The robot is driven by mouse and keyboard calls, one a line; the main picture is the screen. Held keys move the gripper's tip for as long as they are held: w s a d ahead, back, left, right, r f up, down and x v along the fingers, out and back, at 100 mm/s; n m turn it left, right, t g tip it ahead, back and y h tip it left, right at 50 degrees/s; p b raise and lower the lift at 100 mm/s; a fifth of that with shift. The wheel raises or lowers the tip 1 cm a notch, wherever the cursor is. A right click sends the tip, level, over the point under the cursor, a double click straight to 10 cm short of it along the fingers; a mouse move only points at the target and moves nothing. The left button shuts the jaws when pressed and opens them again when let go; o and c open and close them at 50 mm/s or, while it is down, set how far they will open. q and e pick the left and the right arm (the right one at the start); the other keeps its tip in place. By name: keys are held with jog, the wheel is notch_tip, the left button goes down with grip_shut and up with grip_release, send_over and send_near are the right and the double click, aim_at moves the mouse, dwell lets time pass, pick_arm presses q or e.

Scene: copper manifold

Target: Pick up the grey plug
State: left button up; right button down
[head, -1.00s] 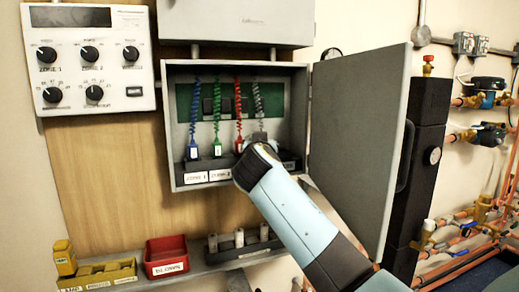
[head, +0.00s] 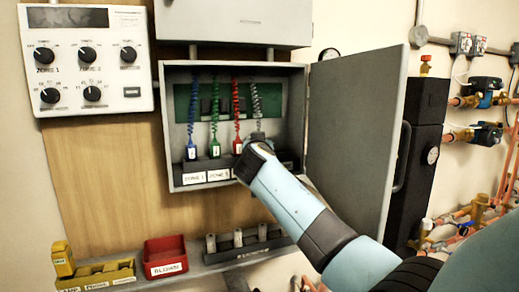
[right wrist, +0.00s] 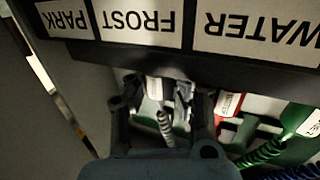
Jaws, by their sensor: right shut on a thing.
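The grey plug (head: 258,136) hangs on a grey coiled cord at the right end of the plug row in the open wall cabinet (head: 168,130). My right gripper (right wrist: 160,105) is shut on it, and my arm hides most of it in the head view. In the right wrist view the plug (right wrist: 156,88) sits between the two fingers, with its coiled cord running down. It is close to the dark labelled strip (right wrist: 130,55); I cannot tell whether it is still in its socket. My left gripper is not in view.
Blue (head: 191,150), green (head: 214,147) and red (head: 237,143) plugs stand left of the gripper. The cabinet door (head: 355,140) is open at the right. Below are a red bin (head: 166,268), a yellow holder (head: 100,276) and a rack (head: 245,248) on a shelf.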

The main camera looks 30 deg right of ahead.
jog(key=shift+r, duration=0.1)
notch_tip(320, 180, up, 10)
jog(key=shift+f+p, duration=0.1)
jog(key=shift+p, duration=0.4)
dwell(0.4)
